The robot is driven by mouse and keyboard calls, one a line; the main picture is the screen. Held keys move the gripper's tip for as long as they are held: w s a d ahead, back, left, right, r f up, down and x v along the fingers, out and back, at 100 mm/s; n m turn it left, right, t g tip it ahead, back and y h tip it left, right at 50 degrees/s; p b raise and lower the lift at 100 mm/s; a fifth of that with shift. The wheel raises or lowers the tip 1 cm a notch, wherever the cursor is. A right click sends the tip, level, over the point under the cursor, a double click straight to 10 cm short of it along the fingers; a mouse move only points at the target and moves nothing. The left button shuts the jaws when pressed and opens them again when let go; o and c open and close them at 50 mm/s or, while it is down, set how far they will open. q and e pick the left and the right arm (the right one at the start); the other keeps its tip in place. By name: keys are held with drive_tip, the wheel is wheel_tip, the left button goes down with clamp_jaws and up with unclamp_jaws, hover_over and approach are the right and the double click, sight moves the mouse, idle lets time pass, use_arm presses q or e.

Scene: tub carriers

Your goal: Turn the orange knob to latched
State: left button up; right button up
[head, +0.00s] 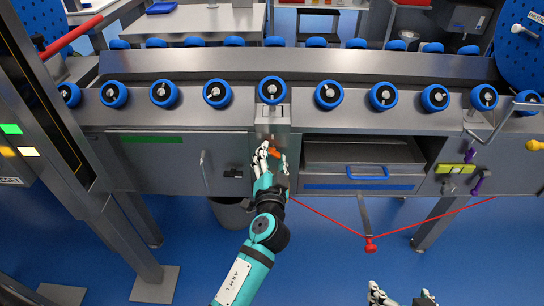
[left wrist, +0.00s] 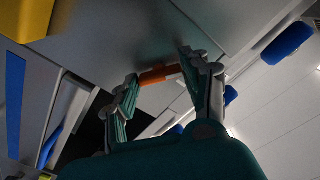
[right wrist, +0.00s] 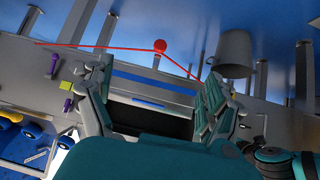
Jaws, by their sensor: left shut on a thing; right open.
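The orange knob (head: 274,151) sits on the grey front panel below the middle of the roller row. My left gripper (head: 268,158) is at it, and its fingers close on the knob from both sides. In the left wrist view the knob (left wrist: 158,75) shows as a short orange bar between the fingertips of the left gripper (left wrist: 166,77). Its far side and any latch marking are hidden. My right gripper (head: 402,298) is at the bottom edge of the head view, away from the panel. In the right wrist view the right gripper (right wrist: 155,92) is open and empty.
An open drawer bay (head: 358,154) with a blue handle lies right of the knob. A grey door (head: 160,165) with a bar handle lies left. A red cord with a red pull (head: 370,244) hangs in front. A grey bin (head: 231,214) stands below.

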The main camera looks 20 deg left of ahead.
use_arm(q)
drive_tip(key=m+p, duration=0.2)
drive_tip(key=m, duration=0.5)
drive_tip(key=shift+r, duration=0.15)
drive_tip(key=shift+m, duration=0.5)
drive_tip(key=shift+m+p, duration=0.7)
drive_tip(key=shift+m, duration=0.6)
use_arm(e)
drive_tip(key=s+d+f+g+h, duration=0.1)
drive_tip(key=s+g, duration=0.4)
drive_tip(key=s, duration=0.5)
drive_tip(key=shift+d+f+g, duration=0.4)
drive_tip(key=shift+d+f, duration=0.35)
drive_tip(key=shift+d, duration=0.35)
use_arm(q)
drive_tip(key=o, duration=1.2)
use_arm(e)
drive_tip(key=shift+w, duration=0.1)
